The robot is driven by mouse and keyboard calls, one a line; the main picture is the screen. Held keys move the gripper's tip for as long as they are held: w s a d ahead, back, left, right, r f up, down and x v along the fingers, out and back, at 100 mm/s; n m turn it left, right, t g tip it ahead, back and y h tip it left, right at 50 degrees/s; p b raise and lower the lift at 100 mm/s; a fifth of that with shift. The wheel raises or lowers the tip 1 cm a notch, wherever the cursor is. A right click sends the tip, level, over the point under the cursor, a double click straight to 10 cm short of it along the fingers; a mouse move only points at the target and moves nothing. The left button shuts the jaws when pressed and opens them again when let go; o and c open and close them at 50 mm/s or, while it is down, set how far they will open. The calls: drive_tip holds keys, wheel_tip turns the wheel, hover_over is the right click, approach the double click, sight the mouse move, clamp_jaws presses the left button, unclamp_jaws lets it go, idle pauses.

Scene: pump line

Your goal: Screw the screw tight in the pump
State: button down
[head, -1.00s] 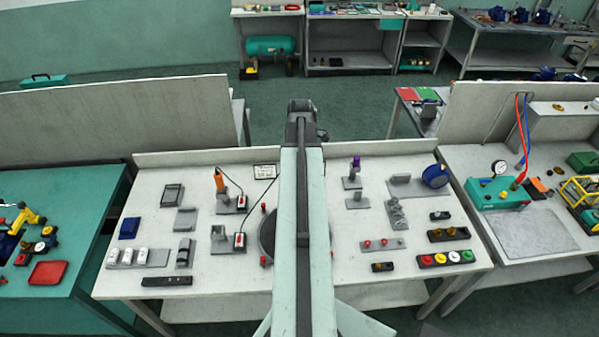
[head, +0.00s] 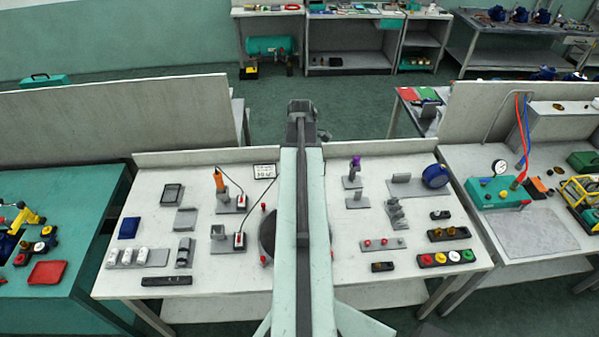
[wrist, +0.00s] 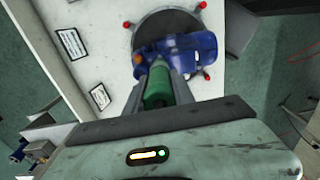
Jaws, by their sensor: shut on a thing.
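The blue pump (wrist: 190,52) lies on a dark round plate (wrist: 160,24) in the wrist view. My gripper (wrist: 159,84) is shut on a green cylindrical tool (wrist: 157,88), which looks like a screwdriver handle. The tool points at the pump's near side, and its far end overlaps the pump. I cannot tell whether it touches a screw, as the tip and the screw are hidden. In the head view my arm covers the pump and gripper; only the left edge of the round plate (head: 266,238) shows.
Red posts stand around the plate. On the left, an orange-handled tool (head: 219,180) stands in a holder, and another holder (head: 219,236) is empty. A blue round part (head: 435,176) and a colored button row (head: 446,258) sit on the right. Bare tabletop lies between the fixtures.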

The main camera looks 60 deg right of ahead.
drive_tip(key=shift+f, duration=0.15)
idle(0.5)
wheel_tip(320, 180, up, 6)
drive_tip(key=p, duration=0.6)
idle(0.4)
